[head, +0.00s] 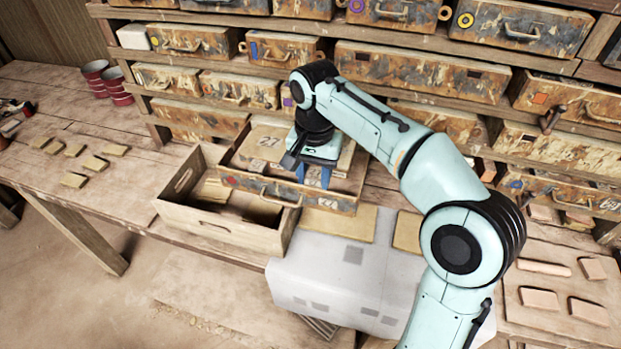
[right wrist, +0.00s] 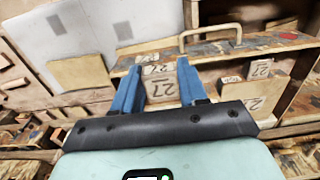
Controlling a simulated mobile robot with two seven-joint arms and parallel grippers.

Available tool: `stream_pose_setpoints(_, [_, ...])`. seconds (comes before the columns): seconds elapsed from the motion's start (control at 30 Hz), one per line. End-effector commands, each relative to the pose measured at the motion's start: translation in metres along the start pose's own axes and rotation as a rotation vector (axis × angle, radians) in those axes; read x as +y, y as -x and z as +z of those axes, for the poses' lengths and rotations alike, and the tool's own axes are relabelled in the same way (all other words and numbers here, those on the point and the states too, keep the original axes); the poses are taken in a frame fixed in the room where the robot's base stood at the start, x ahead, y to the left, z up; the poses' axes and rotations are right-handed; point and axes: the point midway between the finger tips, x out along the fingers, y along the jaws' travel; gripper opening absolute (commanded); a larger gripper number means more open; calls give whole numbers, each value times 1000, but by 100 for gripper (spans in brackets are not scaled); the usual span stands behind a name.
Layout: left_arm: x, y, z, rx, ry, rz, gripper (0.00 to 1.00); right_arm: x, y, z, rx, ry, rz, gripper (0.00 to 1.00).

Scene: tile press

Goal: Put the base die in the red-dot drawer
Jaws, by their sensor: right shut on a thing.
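An open drawer (head: 248,184) with a round orange-red mark at the left of its worn front juts out from the rack. Its handle shows in the right wrist view. My right gripper (head: 314,178) reaches down over the right part of this drawer. In the right wrist view my right gripper (right wrist: 158,88) has its blue fingers shut on a wooden block marked 27 (right wrist: 162,87). I cannot tell whether the block touches the drawer's floor. Other blocks marked 27 (right wrist: 260,70) lie in the drawer beside it. My left gripper is not in view.
A wooden crate (head: 175,205) stands left of the open drawer, close to it. Flat boards (head: 340,222) lie in front. Several closed drawers (head: 420,70) fill the rack behind. Small tan blocks (head: 73,180) and red cans (head: 95,72) are on the left bench.

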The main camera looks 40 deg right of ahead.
Motion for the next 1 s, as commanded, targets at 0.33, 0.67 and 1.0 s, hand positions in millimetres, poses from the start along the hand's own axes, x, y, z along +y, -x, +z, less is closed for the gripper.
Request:
stream_pose_setpoints(0.33, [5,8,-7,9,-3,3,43,0,-8,-32,3,-3,-2,0])
stream_pose_setpoints(0.67, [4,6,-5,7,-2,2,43,1,-28,-51,1,0,0,0])
stream_pose_setpoints(1.0, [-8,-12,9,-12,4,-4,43,1,-59,-51,1,-1,1,0])
